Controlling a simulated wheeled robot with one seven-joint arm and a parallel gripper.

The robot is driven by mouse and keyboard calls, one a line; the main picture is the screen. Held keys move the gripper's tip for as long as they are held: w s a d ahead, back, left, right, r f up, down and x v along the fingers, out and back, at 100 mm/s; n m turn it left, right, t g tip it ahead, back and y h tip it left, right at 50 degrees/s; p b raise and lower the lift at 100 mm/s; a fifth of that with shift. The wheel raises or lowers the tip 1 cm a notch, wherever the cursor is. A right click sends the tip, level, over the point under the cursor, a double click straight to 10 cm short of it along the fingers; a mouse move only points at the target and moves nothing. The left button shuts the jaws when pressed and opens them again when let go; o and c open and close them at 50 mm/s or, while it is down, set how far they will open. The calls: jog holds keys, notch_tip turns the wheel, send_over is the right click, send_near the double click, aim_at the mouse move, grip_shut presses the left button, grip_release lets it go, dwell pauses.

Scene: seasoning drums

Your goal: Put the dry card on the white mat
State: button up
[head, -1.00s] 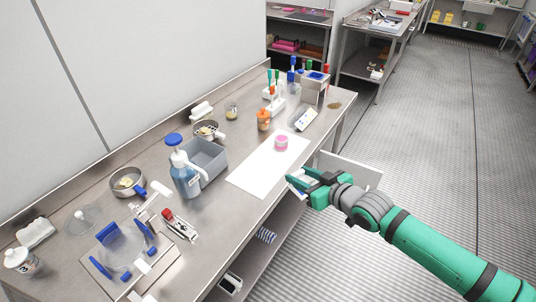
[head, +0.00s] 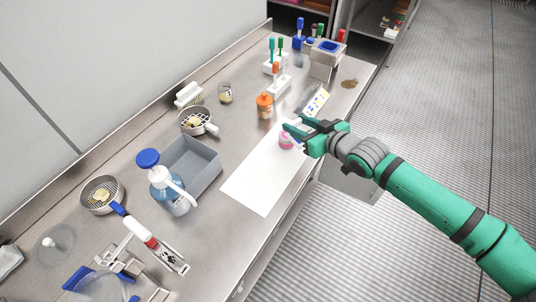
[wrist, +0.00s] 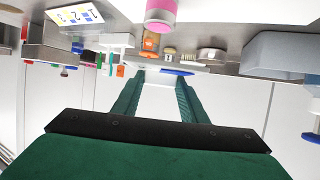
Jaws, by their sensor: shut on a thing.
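My gripper (head: 293,130) is shut on a thin white thing (wrist: 157,77), which looks like a card seen nearly edge-on. The fingers hide much of it, and I cannot read its face. The gripper is above the far right part of the white mat (head: 255,180), beside and above a pink-lidded jar (head: 286,143) there. The jar also shows in the wrist view (wrist: 160,14). A separate numbered card with blue and yellow squares (head: 315,101) lies on the bench beyond the mat; it also shows in the wrist view (wrist: 75,14).
An orange-capped bottle (head: 264,107), a strainer (head: 198,121), a grey bin (head: 193,165) and a blue-capped pump bottle (head: 165,185) stand left of the mat. An open drawer (head: 348,182) juts out below the bench's right edge. The mat's near part is bare.

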jog(key=s+a+f, duration=0.4)
jog(key=a, duration=0.4)
send_over(259, 172)
jog(key=d, duration=0.1)
jog(key=f, duration=0.4)
jog(key=shift+w+d, duration=0.1)
jog(key=shift+w, duration=0.2)
jog(key=shift+s+a+f, duration=0.15)
jog(key=shift+a+f, duration=0.25)
jog(key=shift+f, duration=0.25)
jog(key=shift+s+a+f, duration=0.1)
jog(key=shift+a+f, duration=0.1)
jog(key=shift+f, duration=1.55)
jog(key=shift+f, duration=0.15)
jog(key=o, duration=1)
